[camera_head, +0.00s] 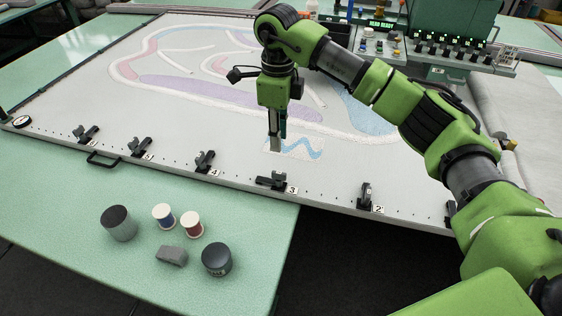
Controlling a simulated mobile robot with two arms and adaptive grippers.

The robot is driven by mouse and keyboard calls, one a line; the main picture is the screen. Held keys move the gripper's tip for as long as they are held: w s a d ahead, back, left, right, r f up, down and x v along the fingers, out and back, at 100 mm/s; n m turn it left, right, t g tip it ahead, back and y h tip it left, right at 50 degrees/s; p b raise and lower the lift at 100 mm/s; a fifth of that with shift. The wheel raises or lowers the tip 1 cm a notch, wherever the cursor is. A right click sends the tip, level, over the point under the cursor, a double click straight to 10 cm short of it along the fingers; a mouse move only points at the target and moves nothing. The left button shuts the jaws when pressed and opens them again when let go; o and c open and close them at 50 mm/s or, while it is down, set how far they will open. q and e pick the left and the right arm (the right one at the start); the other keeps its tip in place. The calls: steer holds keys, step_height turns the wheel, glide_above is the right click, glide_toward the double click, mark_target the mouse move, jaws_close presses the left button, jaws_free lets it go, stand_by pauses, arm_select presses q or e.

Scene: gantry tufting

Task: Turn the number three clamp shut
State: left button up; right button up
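The number three clamp (270,181) is a small black clamp on the near edge of the white tufting frame (140,176), beside a tag marked 3 (292,190). Its arm lies sideways along the edge, unlike the neighbouring clamps, whose arms point inward over the cloth. My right gripper (276,146) points down above the cloth, a little behind the clamp and apart from it, near a small patch with a blue wavy line (305,149). Its fingers show nearly edge-on, so the gap between them is unclear. My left gripper is out of view.
Other clamps stand along the edge: number two (365,195), number four (204,161) and more to the left. A green table (130,270) holds thread spools (192,224), dark round pots (216,258) and a grey block (171,255). A control panel (440,50) stands behind.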

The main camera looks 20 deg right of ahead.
steer(key=p, duration=0.1)
glide_above(279, 172)
steer(key=f, duration=0.5)
steer(key=shift+s+f, duration=0.25)
step_height(279, 172, down, 5)
steer(key=shift+w+f+p, duration=0.15)
steer(key=shift+f+p, duration=0.05)
steer(key=shift+p, duration=0.6)
steer(key=shift+f, duration=0.55)
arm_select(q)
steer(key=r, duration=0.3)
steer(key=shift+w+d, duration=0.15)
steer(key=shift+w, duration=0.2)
arm_select(e)
jaws_close()
